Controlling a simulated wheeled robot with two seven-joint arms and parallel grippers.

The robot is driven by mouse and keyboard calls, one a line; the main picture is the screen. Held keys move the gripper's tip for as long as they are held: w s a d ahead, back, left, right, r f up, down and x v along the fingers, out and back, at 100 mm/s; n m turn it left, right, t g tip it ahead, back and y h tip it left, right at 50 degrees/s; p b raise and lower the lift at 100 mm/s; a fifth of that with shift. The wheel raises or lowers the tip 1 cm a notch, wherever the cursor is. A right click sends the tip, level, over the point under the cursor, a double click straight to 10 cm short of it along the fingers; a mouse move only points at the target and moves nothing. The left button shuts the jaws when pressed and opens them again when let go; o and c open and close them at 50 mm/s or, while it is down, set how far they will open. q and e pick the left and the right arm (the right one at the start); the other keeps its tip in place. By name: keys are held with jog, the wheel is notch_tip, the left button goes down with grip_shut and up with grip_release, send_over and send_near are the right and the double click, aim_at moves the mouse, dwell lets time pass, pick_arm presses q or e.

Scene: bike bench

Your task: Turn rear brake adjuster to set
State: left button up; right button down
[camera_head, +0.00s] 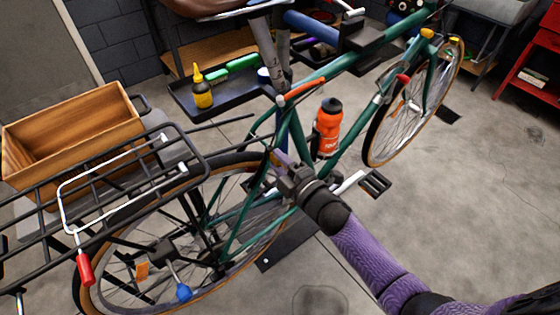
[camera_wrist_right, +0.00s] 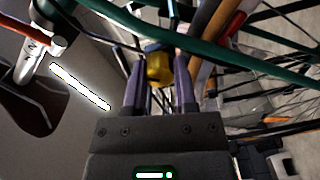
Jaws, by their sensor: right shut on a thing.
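The green bicycle (camera_head: 318,78) stands across the middle of the head view. My right gripper (camera_head: 279,163) reaches in from the lower right to the frame beside the top of the rear wheel (camera_head: 228,163). In the right wrist view, my right gripper (camera_wrist_right: 159,70) has its two purple fingers on either side of a yellow knob-like piece (camera_wrist_right: 158,66), which I take as the rear brake adjuster. The gripper is shut on it. The piece sits just below a green frame tube (camera_wrist_right: 200,48). Any setting mark on it is not readable. My left gripper is not in view.
A black rear rack (camera_head: 110,178) with a white, red-handled bar (camera_head: 84,268) is at left, beside a wooden crate (camera_head: 72,128). An orange bottle (camera_head: 327,128) is on the frame. A dark tray (camera_head: 225,98) holds a yellow bottle (camera_head: 202,90).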

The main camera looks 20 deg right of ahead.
jog(key=shift+c, duration=2)
grip_release()
jog(key=p+v, duration=0.1)
jog(key=v, duration=0.9)
jog(key=shift+p, duration=0.4)
